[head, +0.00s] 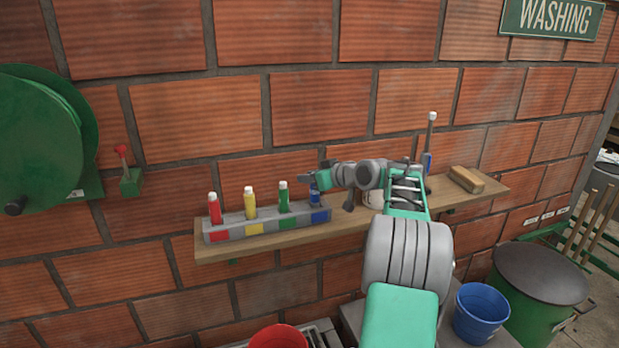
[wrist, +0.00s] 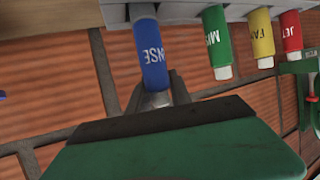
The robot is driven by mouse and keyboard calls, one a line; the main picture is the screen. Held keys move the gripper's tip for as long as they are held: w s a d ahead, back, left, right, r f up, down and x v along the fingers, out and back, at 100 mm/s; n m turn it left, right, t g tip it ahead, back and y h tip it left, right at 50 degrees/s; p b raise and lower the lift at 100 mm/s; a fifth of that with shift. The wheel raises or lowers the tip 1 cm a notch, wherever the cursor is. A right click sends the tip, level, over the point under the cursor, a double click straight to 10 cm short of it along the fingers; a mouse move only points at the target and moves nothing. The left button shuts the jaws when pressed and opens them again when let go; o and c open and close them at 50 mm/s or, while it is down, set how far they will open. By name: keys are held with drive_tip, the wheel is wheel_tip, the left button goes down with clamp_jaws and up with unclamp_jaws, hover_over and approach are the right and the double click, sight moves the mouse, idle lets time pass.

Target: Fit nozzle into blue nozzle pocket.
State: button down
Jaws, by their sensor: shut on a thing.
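The blue nozzle (head: 314,187) is upright in my gripper (head: 319,178), over the blue-marked pocket (head: 320,216) at the right end of the grey nozzle holder (head: 263,226). In the wrist view, my gripper (wrist: 158,100) is shut on the pale tip end of the blue nozzle (wrist: 152,55), which has white lettering. The nozzle's grey far end shows against the holder (wrist: 190,11). I cannot tell whether that end is inside the pocket or just at its mouth. The pocket opening is hidden.
Red (head: 215,209), yellow (head: 250,203) and green (head: 284,197) nozzles stand in the other pockets. The holder sits on a wooden shelf (head: 281,246) against the brick wall. A brown block (head: 467,179) and a tall blue-handled tool (head: 431,135) are farther right.

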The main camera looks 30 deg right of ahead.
drive_tip(key=shift+f, duration=0.6)
drive_tip(key=c, duration=1.2)
unclamp_jaws()
drive_tip(key=shift+o, duration=0.2)
